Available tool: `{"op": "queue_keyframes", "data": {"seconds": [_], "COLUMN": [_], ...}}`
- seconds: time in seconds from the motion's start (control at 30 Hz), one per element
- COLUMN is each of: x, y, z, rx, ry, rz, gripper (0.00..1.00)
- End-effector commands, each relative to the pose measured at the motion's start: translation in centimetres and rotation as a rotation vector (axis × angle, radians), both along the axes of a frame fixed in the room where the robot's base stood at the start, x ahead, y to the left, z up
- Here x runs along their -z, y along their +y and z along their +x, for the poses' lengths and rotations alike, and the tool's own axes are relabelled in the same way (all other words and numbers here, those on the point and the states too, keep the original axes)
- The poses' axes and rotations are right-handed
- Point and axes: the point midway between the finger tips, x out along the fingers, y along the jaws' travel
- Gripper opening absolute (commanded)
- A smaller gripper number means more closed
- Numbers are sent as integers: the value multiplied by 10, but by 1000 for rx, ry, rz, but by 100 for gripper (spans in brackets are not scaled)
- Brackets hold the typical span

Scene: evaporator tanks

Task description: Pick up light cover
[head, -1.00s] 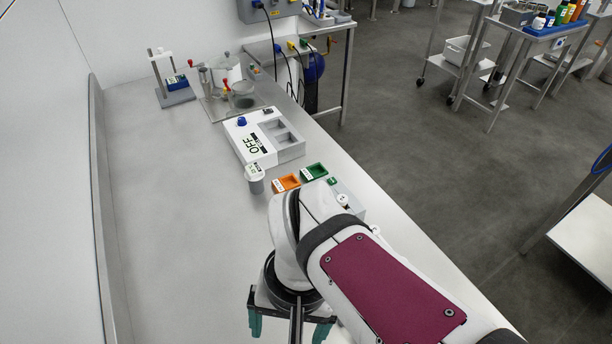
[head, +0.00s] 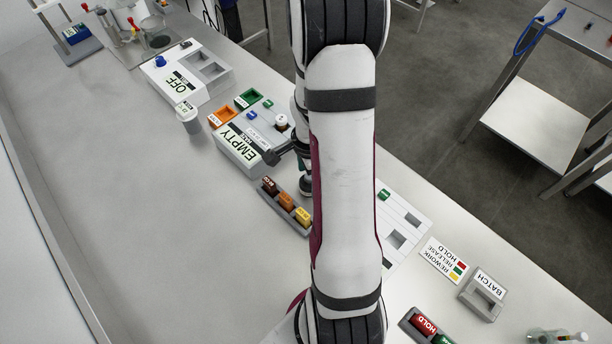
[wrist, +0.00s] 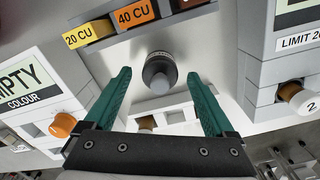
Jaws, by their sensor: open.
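My gripper (wrist: 160,85) has two teal fingers, open and spread to the left and right of the cover, with a gap on each side. Nothing is held. In the head view my arm hides most of the gripper.
The box marked EMPTY (head: 240,148) is on the left, and a grey rack of colour blocks (head: 287,208) lies close by. A white panel box (head: 405,232) is on the right, partly behind my arm. A white lidded cup (head: 188,117) stands near an orange tray (head: 222,117).

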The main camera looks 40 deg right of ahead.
Motion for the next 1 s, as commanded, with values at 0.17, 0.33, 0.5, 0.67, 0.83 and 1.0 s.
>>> {"op": "queue_keyframes", "data": {"seconds": [0.17, 0.33, 0.5, 0.67, 0.83, 1.0], "x": [26, 27, 26, 26, 26, 26], "y": [-1, -1, -1, -1, -1, -1], "z": [-1, 0, 0, 0, 0, 0], "rx": [0, -1, -1, -1, -1, -1], "ry": [2, -1, -1, -1, -1, -1], "rz": [1, -1, -1, -1, -1, -1], "gripper": [89, 89, 66, 37, 6, 3]}}
